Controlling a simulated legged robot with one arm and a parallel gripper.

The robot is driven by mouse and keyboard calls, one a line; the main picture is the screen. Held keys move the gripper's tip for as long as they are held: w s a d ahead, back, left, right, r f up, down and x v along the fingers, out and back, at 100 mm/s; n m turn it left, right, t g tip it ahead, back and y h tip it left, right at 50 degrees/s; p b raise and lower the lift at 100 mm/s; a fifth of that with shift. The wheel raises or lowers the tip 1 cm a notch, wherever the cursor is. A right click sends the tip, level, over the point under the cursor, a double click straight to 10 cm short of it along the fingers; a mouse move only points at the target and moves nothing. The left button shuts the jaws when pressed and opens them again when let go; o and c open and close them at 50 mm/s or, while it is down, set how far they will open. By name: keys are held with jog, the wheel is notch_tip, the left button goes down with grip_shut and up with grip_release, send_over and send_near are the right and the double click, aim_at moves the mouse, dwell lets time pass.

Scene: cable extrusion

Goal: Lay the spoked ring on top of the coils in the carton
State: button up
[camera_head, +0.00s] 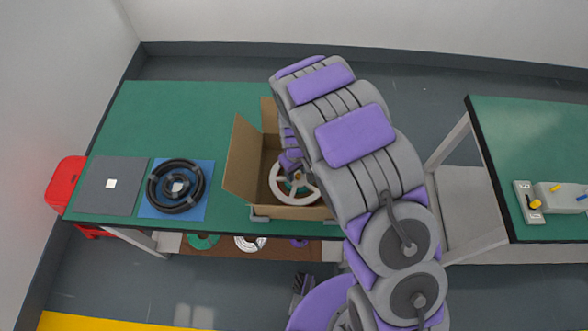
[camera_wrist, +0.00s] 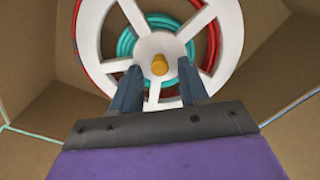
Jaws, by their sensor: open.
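The white spoked ring (camera_head: 281,193) is inside the open carton (camera_head: 241,165) on the green table. In the wrist view the ring (camera_wrist: 88,45) lies flat over a teal coil (camera_wrist: 126,44) and a red coil (camera_wrist: 213,45), which show between its spokes. A yellow knob (camera_wrist: 159,65) stands at the ring's hub. My gripper (camera_wrist: 160,75) is open, with one finger on each side of the knob and a gap to it visible. Whether the fingers touch the ring cannot be told. My arm hides the right part of the carton in the head view.
A black ring (camera_head: 153,190) lies on a blue mat (camera_head: 206,207) left of the carton, beside a grey mat (camera_head: 97,185). Coils lie on a shelf below. A second table (camera_head: 540,120) with a device (camera_head: 560,197) stands right. The carton walls (camera_wrist: 35,120) surround my gripper.

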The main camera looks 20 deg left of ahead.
aim_at(302, 177)
jog(key=shift+d+r, duration=0.25)
jog(key=shift+d, duration=0.85)
jog(key=shift+w+a+r, duration=0.1)
jog(key=shift+a+r, duration=0.2)
jog(key=shift+a, duration=0.05)
jog(key=r, duration=0.1)
jog(key=a+r, duration=0.1)
jog(key=r+p, duration=0.1)
jog(key=shift+a+r, duration=0.15)
jog(key=shift+a, duration=0.2)
jog(key=shift+r+p, duration=0.8)
jog(key=shift+r, duration=3.7)
jog(key=s+d+r+m, duration=0.3)
jog(key=d+r, duration=0.3)
jog(key=d, duration=0.3)
jog(key=s+d+r+m, duration=0.2)
jog(key=s+d+r, duration=0.2)
jog(key=d+r, duration=0.4)
jog(key=s+d+r+m, duration=0.1)
jog(key=s+d+m, duration=0.1)
jog(key=s, duration=0.4)
jog(key=s+d+r+m+g, duration=0.1)
jog(key=s+d+r, duration=0.1)
jog(key=s+d, duration=0.3)
jog(key=s+d+r+m, duration=0.2)
jog(key=s+d, duration=0.1)
jog(key=s, duration=0.6)
jog(key=shift+d+r+m+g, duration=0.2)
jog(key=shift+d+m+g, duration=0.1)
jog(key=shift+d+g, duration=0.1)
